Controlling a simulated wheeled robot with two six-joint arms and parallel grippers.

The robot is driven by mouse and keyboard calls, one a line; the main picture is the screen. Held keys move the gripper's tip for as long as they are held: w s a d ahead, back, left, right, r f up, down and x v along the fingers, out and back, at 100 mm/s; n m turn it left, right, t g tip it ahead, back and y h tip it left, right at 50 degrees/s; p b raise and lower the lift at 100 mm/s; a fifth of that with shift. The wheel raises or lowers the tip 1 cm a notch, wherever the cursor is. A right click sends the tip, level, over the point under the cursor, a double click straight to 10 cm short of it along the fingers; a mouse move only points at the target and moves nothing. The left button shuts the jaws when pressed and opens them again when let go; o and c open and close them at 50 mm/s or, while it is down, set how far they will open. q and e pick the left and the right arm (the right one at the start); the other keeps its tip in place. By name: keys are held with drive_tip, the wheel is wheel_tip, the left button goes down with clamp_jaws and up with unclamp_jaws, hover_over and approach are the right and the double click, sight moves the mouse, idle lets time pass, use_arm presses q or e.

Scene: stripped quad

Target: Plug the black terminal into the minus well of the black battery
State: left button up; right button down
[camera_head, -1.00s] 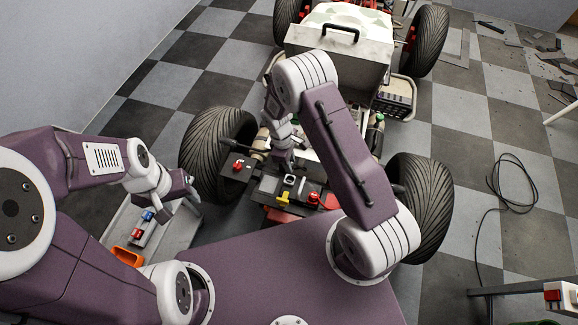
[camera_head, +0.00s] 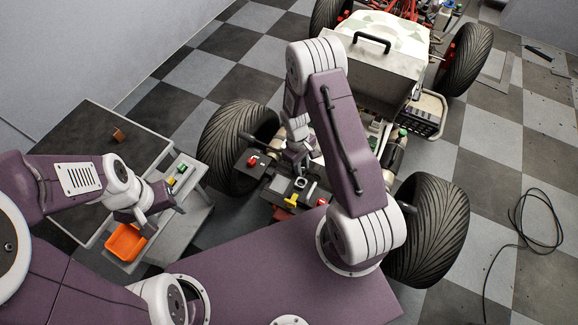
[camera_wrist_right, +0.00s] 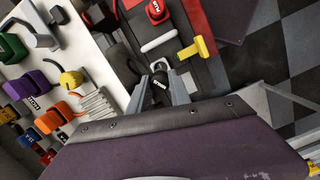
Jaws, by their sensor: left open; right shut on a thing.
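The black terminal (camera_wrist_right: 160,82) is between the fingertips of my right gripper (camera_wrist_right: 164,92) in the right wrist view, which is shut on it. In that view the black battery (camera_wrist_right: 185,72) lies just beyond the fingertips, with a red cap (camera_wrist_right: 157,10) at the top. I cannot tell whether the terminal touches the battery, and the minus well is not clearly seen. In the head view my right gripper (camera_head: 297,166) is low over the front of the vehicle, partly behind its arm. My left gripper (camera_head: 142,214) is open, above the side table by an orange bin.
A yellow T-handle (camera_wrist_right: 197,48) and a pale bar (camera_wrist_right: 160,42) stand close to the right fingertips. Large tyres (camera_head: 428,230) flank the work spot. A loose cable (camera_head: 520,225) lies on the floor.

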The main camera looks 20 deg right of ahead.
idle(0.3)
drive_tip(key=shift+r, duration=0.1)
wheel_tip(320, 180, down, 5)
drive_tip(key=b, duration=0.4)
drive_tip(key=shift+f, duration=0.55)
drive_tip(key=shift+r, duration=0.1)
idle(1.0)
drive_tip(key=shift+f+b, duration=1)
drive_tip(key=shift+f, duration=0.5)
